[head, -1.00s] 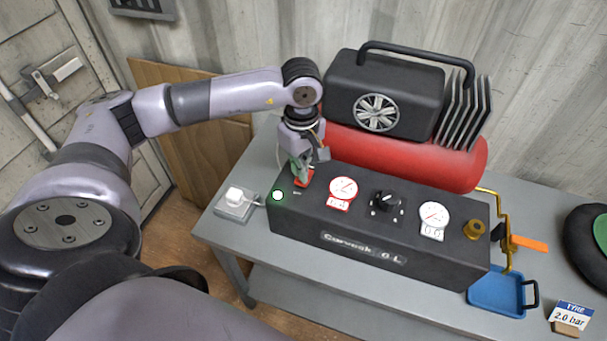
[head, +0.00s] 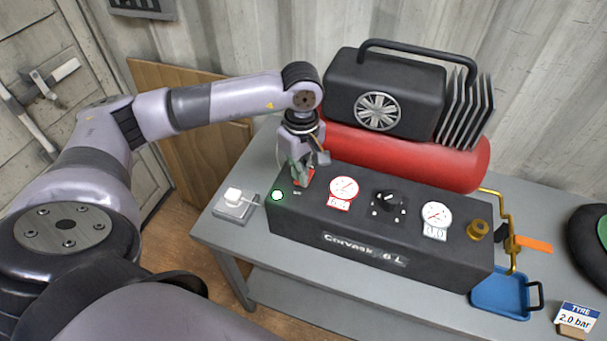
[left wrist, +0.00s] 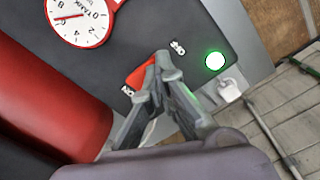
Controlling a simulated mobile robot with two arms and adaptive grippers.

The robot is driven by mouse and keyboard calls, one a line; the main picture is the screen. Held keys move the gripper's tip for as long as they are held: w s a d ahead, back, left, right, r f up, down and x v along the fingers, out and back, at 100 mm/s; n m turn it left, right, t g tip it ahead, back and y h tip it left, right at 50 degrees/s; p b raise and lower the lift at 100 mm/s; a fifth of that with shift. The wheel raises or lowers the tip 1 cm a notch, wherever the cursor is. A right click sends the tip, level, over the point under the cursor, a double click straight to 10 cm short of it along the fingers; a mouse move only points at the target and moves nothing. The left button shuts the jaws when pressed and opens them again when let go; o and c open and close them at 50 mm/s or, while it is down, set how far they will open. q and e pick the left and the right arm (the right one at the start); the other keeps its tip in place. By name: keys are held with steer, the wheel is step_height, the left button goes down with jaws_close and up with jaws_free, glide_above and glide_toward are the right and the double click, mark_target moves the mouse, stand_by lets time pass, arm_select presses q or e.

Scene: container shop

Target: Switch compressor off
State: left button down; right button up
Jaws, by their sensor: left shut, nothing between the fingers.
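The compressor has a black control box (head: 370,245) in front of a red tank (head: 420,160) and a black motor housing (head: 385,90). A red rocker switch (left wrist: 142,73) sits at the left end of the box top, between two small labels. A green lamp (head: 277,195) beside it is lit; it also shows in the left wrist view (left wrist: 215,60). My left gripper (head: 299,181) is shut and empty, its fingertips (left wrist: 161,60) at the switch and partly covering it. I cannot tell whether they touch it. My right gripper is not in view.
A tank gauge (head: 343,189), a black knob (head: 389,201), a second gauge (head: 437,214) and a brass fitting (head: 478,230) line the box top. A white plug-like block (head: 234,198) is at left. A blue tray (head: 500,298), an orange-handled valve (head: 532,245) and a tyre (head: 590,235) are at right.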

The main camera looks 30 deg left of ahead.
arm_select(q)
steer(key=shift+f, duration=0.25)
steer(key=shift+r, duration=0.1)
steer(key=shift+r+p, duration=1.55)
steer(key=shift+r, duration=1.9)
